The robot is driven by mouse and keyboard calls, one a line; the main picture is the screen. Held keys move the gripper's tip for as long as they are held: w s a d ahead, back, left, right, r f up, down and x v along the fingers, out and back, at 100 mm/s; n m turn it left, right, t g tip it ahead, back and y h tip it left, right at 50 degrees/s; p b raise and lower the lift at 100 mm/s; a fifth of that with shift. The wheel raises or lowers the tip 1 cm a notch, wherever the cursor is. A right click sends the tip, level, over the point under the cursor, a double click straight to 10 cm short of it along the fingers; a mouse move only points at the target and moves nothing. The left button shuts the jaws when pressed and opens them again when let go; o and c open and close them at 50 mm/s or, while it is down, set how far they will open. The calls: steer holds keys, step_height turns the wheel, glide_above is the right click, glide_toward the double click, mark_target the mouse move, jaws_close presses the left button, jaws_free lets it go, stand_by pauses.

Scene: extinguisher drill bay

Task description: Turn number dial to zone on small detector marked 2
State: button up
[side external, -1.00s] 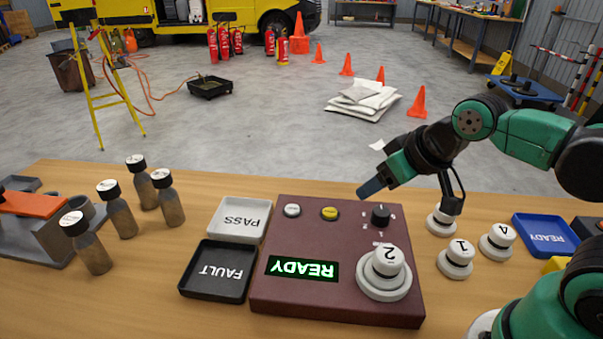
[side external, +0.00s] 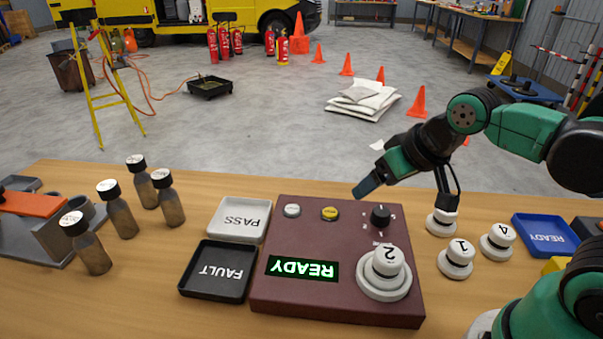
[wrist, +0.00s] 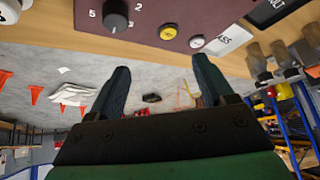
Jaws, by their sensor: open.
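The small detector marked 2 (side external: 387,261) is white and sits on a round white base on the maroon test panel (side external: 345,230) in the side view. The black number dial (side external: 381,214) stands on the panel behind the detector, with small numbers around it. The dial also shows in the wrist view (wrist: 117,14), with a 5 and a 2 beside it. My gripper (side external: 366,188) is above the panel's far edge, apart from the dial. In the wrist view its two dark fingers (wrist: 163,75) are spread with nothing between them. The dial's exact setting is too small to read.
The panel has a white button (side external: 292,210), a yellow button (side external: 329,213) and a lit READY display (side external: 302,268). PASS (side external: 238,233) and FAULT (side external: 217,286) trays lie left. Detectors marked 1 (side external: 457,255) and 4 (side external: 497,238) stand right, near a blue READY tray (side external: 545,222).

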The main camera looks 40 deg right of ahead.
mark_target(382, 211)
steer(key=d+f+m+g, duration=0.1)
steer(key=m, duration=0.3)
steer(key=w+d+f+m+g, duration=0.1)
steer(key=m+g, duration=0.1)
steer(key=m, duration=0.2)
steer(key=d+m+g, duration=0.2)
steer(key=m, duration=0.2)
steer(key=shift+w+f, duration=0.25)
steer(key=shift+f, duration=0.15)
steer(key=shift+d+f+m+g, duration=0.15)
steer(key=shift+f+m+g, duration=0.1)
steer(key=shift+m, duration=0.3)
steer(key=shift+d+f+m+g, duration=0.15)
steer(key=shift+m+g, duration=0.1)
steer(key=shift+m, duration=0.3)
steer(key=shift+w+f, duration=0.15)
steer(key=shift+f, duration=2.6)
jaws_close()
